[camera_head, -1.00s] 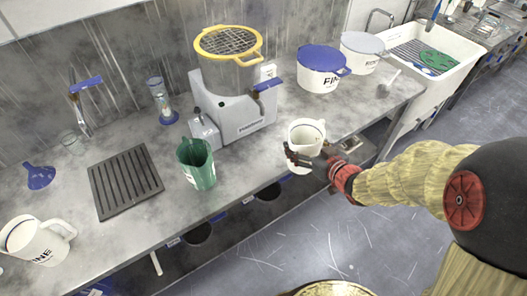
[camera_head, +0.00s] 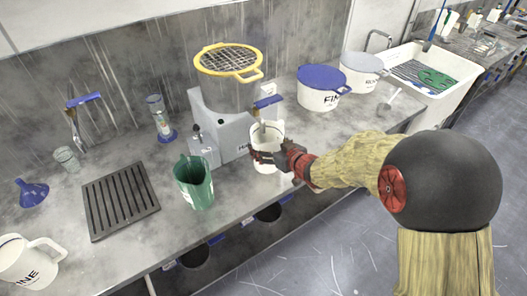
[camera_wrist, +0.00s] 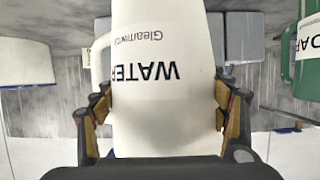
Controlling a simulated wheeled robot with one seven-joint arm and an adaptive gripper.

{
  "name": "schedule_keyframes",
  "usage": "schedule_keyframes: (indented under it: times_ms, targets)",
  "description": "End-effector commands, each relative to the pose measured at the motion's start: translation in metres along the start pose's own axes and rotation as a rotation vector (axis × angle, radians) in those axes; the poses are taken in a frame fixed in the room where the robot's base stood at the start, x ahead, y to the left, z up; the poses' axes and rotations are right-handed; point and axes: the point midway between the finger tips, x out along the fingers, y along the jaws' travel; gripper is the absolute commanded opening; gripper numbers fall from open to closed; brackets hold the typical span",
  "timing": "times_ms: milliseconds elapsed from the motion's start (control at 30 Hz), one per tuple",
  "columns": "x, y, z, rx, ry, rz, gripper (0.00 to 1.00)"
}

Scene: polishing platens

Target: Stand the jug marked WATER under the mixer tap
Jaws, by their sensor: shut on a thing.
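The white jug marked WATER (camera_head: 268,137) is upright at the front right of the grey mixer (camera_head: 232,132). Its WATER lettering shows upside down on the jug in the wrist view (camera_wrist: 150,100). My gripper (camera_head: 268,157) is shut around the jug's body, and its fingers flank the jug in the wrist view (camera_wrist: 165,115). I cannot tell whether the jug's base touches the bench.
A green jug (camera_head: 195,185) stands left of the mixer, beside a dark slatted tray (camera_head: 120,200). A blue-lidded tub (camera_head: 320,88) and a grey-lidded tub (camera_head: 362,74) stand to the right. Another white jug (camera_head: 28,262) is at the bench's left end.

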Motion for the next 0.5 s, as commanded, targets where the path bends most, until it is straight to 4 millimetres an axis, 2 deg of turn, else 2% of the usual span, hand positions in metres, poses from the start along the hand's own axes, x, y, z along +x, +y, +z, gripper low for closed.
schedule_keyframes:
  times_ms: [100, 233, 500]
  targets:
    - [0.014, 0.000, -0.006, -0.001, 0.002, 0.000, 0.44]
    - [0.019, 0.000, -0.006, 0.000, 0.001, 0.001, 0.44]
    - [0.031, 0.000, 0.025, 0.001, 0.000, 0.001, 0.44]
